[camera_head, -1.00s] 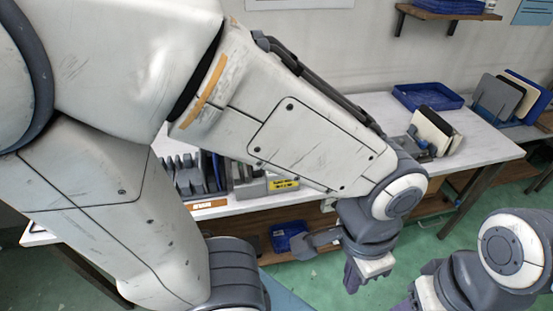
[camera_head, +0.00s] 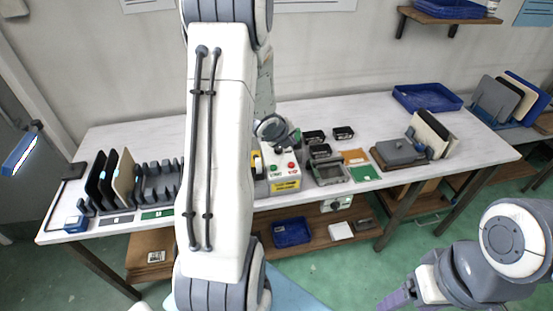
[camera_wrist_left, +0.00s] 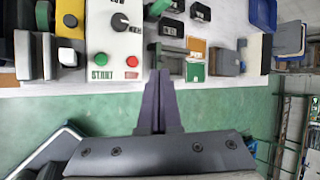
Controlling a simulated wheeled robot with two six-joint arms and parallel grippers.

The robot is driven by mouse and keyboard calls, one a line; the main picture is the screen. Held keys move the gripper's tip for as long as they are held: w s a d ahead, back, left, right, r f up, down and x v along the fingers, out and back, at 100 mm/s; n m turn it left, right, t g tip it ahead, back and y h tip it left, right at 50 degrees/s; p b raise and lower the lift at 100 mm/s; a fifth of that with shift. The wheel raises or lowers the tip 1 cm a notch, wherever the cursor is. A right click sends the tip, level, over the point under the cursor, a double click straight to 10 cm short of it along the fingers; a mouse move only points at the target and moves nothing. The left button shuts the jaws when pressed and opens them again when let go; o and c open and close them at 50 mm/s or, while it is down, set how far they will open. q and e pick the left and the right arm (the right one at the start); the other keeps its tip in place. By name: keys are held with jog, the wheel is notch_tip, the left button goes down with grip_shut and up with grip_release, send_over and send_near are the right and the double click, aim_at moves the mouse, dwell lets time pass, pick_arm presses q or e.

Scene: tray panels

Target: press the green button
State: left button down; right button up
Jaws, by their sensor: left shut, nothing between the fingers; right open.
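The control box (camera_head: 284,184) stands near the front of the table, its white top holding a green button (camera_head: 273,169) and a red button (camera_head: 291,166). In the left wrist view the green button (camera_wrist_left: 100,58) sits above a START label, left of the red button (camera_wrist_left: 132,61) and below a black knob (camera_wrist_left: 120,22). My left gripper (camera_wrist_left: 159,76) is shut and empty, its fingertips to the right of both buttons and apart from them. In the head view my left arm hides the area left of the box. My right gripper (camera_head: 397,299) is partly cut off at the bottom, away from the table.
A rack with upright panels (camera_head: 122,178) stands at the left. The blue tray (camera_head: 427,97) is at the back right.

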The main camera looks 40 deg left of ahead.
pick_arm(q)
jog(key=s+a+f+m+t, duration=0.1)
jog(key=s+a+m, duration=0.1)
jog(key=a, duration=0.4)
jog(key=shift+f+m+p, duration=0.25)
jog(key=shift+m+p, duration=0.05)
jog(key=shift+m, duration=0.4)
jog(key=b, duration=0.6)
send_over(272, 171)
notch_tip(272, 171, down, 8)
jog(key=shift+f, duration=0.15)
jog(key=shift+f+b, duration=0.3)
jog(key=shift+b, duration=0.15)
dwell(0.7)
jog(key=shift+f+b, duration=0.4)
jog(key=shift+b, duration=0.25)
